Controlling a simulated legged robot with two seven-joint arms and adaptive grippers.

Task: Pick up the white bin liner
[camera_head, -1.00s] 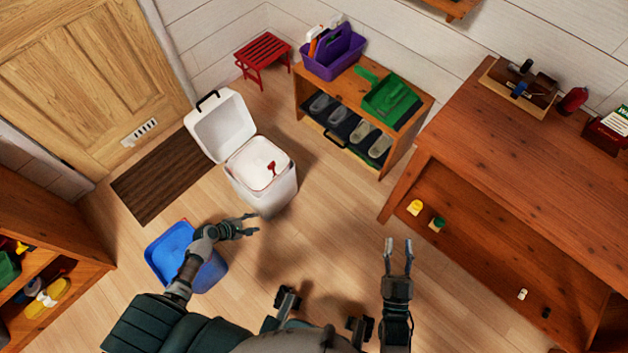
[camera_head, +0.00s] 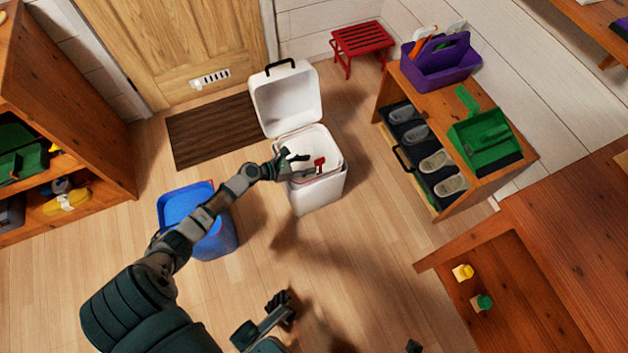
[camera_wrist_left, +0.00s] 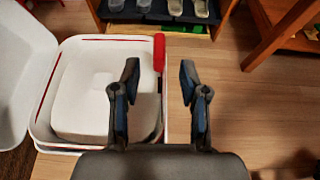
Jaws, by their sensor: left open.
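The white bin liner (camera_head: 318,142) sits inside the open white bin (camera_head: 318,194), with a red tie (camera_head: 320,163) at its near right side. In the left wrist view the liner (camera_wrist_left: 95,95) fills the bin, and the red tie (camera_wrist_left: 159,52) stands just beyond my fingertips, between them. My left gripper (camera_head: 299,166) is open and empty, over the near part of the bin beside the tie. In the wrist view one finger of my left gripper (camera_wrist_left: 160,75) is over the liner, the other over the floor side.
The bin's raised lid (camera_head: 286,100) is behind the liner. A blue bin (camera_head: 218,238) stands below my left forearm. A shoe shelf (camera_head: 512,165) is to the right, a brown mat (camera_head: 205,135) to the left. Floor between bin and shelf is free.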

